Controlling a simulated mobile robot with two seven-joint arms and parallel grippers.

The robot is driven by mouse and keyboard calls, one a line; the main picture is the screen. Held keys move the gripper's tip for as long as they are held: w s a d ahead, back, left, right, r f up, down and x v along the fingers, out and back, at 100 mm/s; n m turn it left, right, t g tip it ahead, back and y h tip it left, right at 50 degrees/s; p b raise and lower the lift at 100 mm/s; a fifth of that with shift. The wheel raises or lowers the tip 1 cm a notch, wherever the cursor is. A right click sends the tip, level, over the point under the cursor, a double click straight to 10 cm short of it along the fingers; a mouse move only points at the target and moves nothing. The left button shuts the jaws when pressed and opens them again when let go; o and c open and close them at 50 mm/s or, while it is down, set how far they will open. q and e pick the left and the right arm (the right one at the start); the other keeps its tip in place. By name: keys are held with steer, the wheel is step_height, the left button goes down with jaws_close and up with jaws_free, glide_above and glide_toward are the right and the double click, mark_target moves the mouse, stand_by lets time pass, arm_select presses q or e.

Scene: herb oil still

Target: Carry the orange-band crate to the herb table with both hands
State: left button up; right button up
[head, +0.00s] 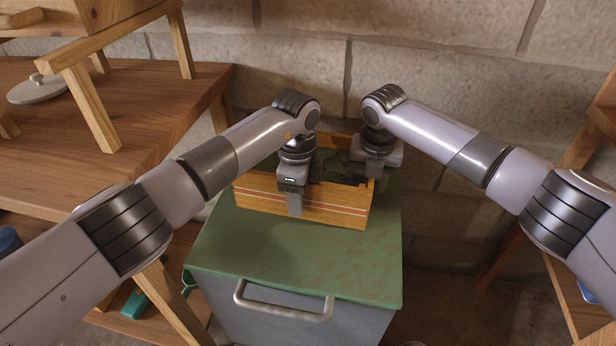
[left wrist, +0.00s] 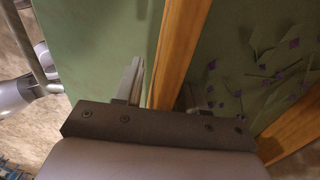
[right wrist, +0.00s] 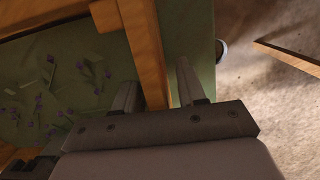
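The wooden crate (head: 336,215) sits on the green top (head: 270,250) of a grey cabinet. Thin reddish and pale lines run along its front wall. Green sprigs with purple bits (left wrist: 285,55) lie inside. My left gripper (head: 304,190) is over the front wall, one finger outside and one inside; in the left wrist view the wall (left wrist: 178,50) passes between the fingers with slight gaps. My right gripper (head: 369,172) is at the crate's right side; in the right wrist view that wall (right wrist: 146,55) passes between the fingers, with a clear gap to the outer finger.
A wooden table (head: 130,95) stands at left, with a small raised stand and a pale round lid (head: 38,88) on it. A stone wall is behind. Wooden shelving (head: 600,120) is at the right edge. The cabinet has a front handle (head: 284,312). The green top is clear before the crate.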

arm_select(q)
jaws_close()
arm_select(e)
jaws_close()
arm_select(q)
steer(key=shift+r, duration=0.1)
arm_select(e)
steer(key=shift+r, duration=0.15)
stand_by(0.7)
